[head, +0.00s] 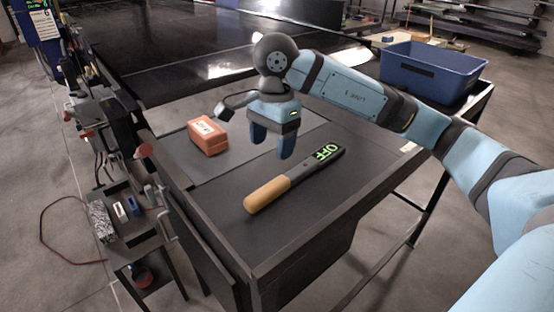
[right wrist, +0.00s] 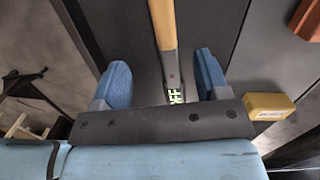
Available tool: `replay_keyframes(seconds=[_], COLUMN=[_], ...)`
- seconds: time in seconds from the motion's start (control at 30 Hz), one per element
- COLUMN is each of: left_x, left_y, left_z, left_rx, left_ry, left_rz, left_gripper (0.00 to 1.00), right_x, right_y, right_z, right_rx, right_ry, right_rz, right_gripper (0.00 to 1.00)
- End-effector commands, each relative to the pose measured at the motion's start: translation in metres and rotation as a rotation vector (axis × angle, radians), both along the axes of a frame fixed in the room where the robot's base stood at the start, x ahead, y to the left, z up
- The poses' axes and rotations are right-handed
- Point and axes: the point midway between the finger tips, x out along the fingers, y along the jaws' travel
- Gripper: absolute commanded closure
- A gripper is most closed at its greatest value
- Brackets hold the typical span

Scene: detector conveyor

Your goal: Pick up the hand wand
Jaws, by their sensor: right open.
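The hand wand has a wooden handle (head: 267,195) and a dark paddle (head: 314,162) with a green lit "OFF". It lies flat and slanted on the dark table, handle toward the near left. My right gripper (head: 272,150) is open and empty, its two blue fingers pointing down above the table, just behind the wand in the head view. In the right wrist view, the wand's handle (right wrist: 164,24) and shaft appear between the spread fingers (right wrist: 160,62), with the lit end partly hidden by the gripper body. No contact shows. My left gripper is in neither view.
An orange box (head: 208,135) lies on the table left of my right gripper. A blue bin (head: 430,73) stands at the back right. A yellow block (right wrist: 268,106) shows in the right wrist view. A cluttered side stand (head: 122,208) is at left. The table around the wand is clear.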

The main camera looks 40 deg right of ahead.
Motion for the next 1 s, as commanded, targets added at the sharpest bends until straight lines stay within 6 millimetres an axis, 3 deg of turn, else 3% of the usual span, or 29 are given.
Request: replay_keyframes(seconds=[0.17, 0.5, 0.77, 1.0], left_x=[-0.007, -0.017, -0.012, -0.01], left_y=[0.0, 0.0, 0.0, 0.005], left_z=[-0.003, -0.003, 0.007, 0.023], left_rx=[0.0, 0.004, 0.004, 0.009], left_ry=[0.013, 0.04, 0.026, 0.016], left_rz=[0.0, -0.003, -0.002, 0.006], left_gripper=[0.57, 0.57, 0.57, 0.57], right_x=[0.003, 0.002, 0.002, 0.003], right_y=[-0.019, -0.019, -0.019, -0.02], right_z=[0.004, -0.058, -0.079, -0.113], right_rx=[-0.09, -0.089, -0.088, -0.086], right_ry=[-0.027, -0.024, -0.026, -0.025], right_rz=[-0.007, -0.007, -0.006, -0.006], right_gripper=[0.32, 0.32, 0.32, 0.32])
